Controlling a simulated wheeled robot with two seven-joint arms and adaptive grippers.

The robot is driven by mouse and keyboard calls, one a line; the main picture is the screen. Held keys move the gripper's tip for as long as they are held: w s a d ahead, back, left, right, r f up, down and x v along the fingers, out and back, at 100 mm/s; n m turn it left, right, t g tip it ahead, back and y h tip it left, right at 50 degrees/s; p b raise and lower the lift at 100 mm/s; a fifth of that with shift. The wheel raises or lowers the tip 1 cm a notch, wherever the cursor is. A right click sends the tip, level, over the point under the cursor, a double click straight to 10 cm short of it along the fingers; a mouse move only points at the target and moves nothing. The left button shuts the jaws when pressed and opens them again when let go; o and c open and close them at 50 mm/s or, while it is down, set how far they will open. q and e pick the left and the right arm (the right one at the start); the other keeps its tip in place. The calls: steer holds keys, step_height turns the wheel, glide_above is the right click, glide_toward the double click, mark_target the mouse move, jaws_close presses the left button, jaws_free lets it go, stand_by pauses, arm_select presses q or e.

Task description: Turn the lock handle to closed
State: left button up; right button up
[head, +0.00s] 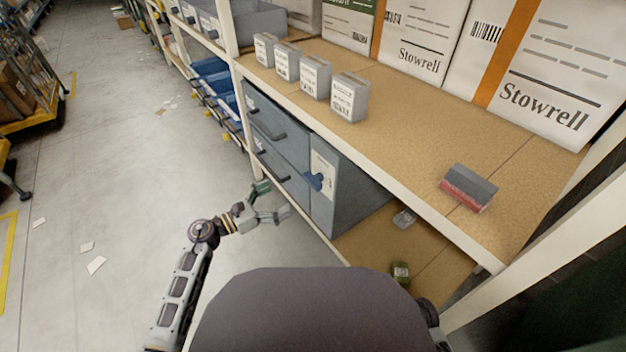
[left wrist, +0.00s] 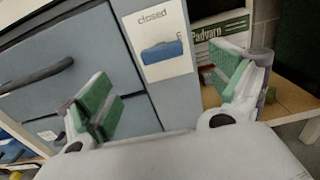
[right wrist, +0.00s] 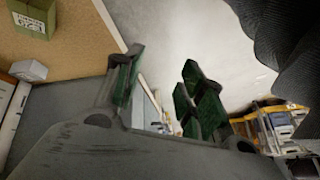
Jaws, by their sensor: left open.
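The blue lock handle (head: 315,181) is on a pale panel (head: 323,163) on the front of a grey-blue drawer cabinet (head: 345,210) under the shelf. In the left wrist view the handle (left wrist: 161,52) lies lengthwise across the panel, below the printed word "closed". My left gripper (head: 275,200) is open and empty, in front of the cabinet, to the left of the handle and apart from it. In the left wrist view the handle shows beyond and between its green-padded fingers (left wrist: 165,85). My right gripper (right wrist: 160,75) is open and empty in the right wrist view; the head view hides it.
Dark bar handles (head: 268,133) stick out from the cabinet's drawers. The shelf board (head: 400,135) above holds small grey boxes (head: 350,98), large Stowrell cartons (head: 420,40) and a grey-red box (head: 467,188). A white post and shelf edge stand close by. The floor (head: 110,180) at left is mostly clear.

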mark_target(309, 180)
arm_select(q)
steer(key=shift+d, duration=0.15)
arm_select(e)
steer(key=shift+f, duration=0.1)
arm_select(q)
steer(key=b+x, duration=0.2)
steer(key=x, duration=0.9)
steer(key=shift+b+x, duration=0.5)
steer(key=shift+x, duration=0.75)
steer(key=shift+w, duration=0.1)
arm_select(e)
steer(key=shift+t+y, duration=0.3)
steer(key=shift+t, duration=0.1)
steer(key=f, duration=0.5)
steer(key=shift+a, duration=0.35)
steer(key=shift+r, duration=0.1)
arm_select(q)
steer(key=c, duration=1)
arm_select(e)
steer(key=shift+w+a+r, duration=0.1)
steer(key=shift+w+r, duration=0.1)
steer(key=shift+w, duration=0.1)
